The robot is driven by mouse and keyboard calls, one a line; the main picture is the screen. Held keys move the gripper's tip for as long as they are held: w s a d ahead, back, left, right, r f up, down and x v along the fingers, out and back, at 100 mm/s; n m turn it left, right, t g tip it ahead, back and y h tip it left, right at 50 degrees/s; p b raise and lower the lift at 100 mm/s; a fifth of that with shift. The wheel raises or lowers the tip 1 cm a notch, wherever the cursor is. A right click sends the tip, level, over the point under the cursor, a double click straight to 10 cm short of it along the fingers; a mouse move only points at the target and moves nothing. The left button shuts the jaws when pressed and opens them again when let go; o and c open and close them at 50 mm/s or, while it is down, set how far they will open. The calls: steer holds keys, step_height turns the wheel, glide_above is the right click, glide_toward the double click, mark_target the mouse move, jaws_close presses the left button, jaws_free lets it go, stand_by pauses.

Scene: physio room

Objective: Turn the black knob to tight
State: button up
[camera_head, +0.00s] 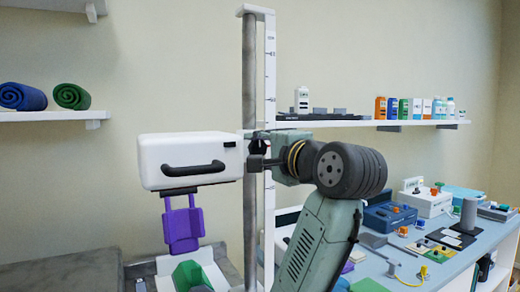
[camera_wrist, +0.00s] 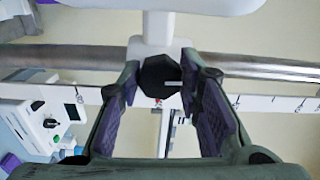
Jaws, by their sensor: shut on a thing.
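The black knob (camera_wrist: 156,76) sits on a white clamp (camera_wrist: 158,28) on the metal pole (camera_wrist: 70,56) in the wrist view. It is many-sided, with a pale pointer mark toward the right of the picture. My gripper (camera_wrist: 163,75) is around it, one finger on each side, and shut on it. A small red mark (camera_wrist: 158,101) shows just below the knob. In the head view my gripper (camera_head: 258,152) reaches the upright pole (camera_head: 250,90) from the right. The knob is mostly hidden there by my fingers.
A white box with a black handle (camera_head: 190,160) is left of the pole, a purple pad (camera_head: 183,225) below it. A white ruled scale (camera_head: 269,70) runs along the pole. A crowded bench (camera_head: 390,268) and a shelf with bottles (camera_head: 440,123) are on the right.

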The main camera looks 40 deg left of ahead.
steer(key=shift+m, duration=0.5)
steer(key=o, duration=1.2)
steer(key=shift+d, duration=0.1)
steer(key=shift+v, duration=5.95)
